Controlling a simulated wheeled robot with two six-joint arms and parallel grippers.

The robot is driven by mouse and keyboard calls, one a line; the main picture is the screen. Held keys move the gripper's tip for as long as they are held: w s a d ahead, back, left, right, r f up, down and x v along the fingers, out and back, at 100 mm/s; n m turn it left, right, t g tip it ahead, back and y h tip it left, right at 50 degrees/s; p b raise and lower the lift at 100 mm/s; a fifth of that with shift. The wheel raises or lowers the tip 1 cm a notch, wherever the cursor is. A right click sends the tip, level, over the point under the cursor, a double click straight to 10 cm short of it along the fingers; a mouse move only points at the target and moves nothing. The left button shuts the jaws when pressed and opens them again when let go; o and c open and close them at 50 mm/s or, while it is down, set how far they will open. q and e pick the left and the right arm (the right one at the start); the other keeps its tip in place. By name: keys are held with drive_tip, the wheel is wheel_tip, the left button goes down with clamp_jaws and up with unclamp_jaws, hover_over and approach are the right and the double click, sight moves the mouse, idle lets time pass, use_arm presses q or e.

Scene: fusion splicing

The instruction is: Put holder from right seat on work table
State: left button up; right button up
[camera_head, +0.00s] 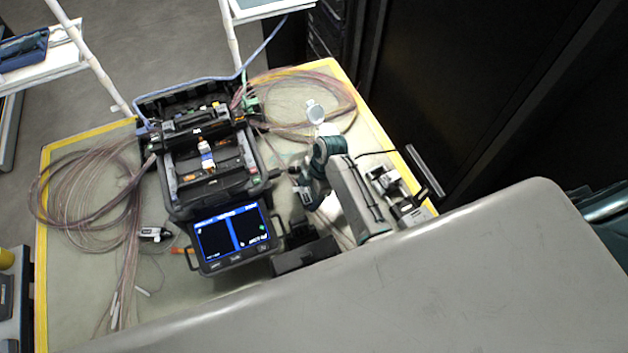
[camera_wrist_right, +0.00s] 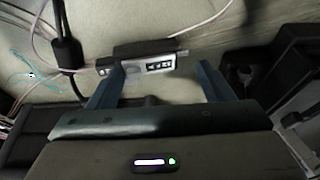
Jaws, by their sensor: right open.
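A small fibre holder (camera_wrist_right: 150,48), black on top with a silver, marked side, lies on the pale work table (camera_head: 85,262). In the wrist view it is just beyond and between the tips of my right gripper (camera_wrist_right: 160,68). The two blue-grey fingers are spread apart and nothing is clamped between them. In the head view my right gripper (camera_head: 305,190) is low over the table, right of the fusion splicer (camera_head: 262,170); the holder is hard to make out there. The splicer's lid is up and its screen is lit. My left gripper is not in view.
Coiled fibre bundles (camera_head: 70,190) lie on the left of the table and at the back right (camera_head: 335,95). A small black-and-white item (camera_head: 152,233) lies left of the screen. A metal device (camera_head: 395,190) stands near the right edge. Thin fibres cross beside the holder.

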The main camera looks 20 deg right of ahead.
drive_tip(key=b+v, duration=0.3)
drive_tip(key=v, duration=0.8)
drive_tip(key=shift+b, duration=0.3)
drive_tip(key=shift+d, duration=0.1)
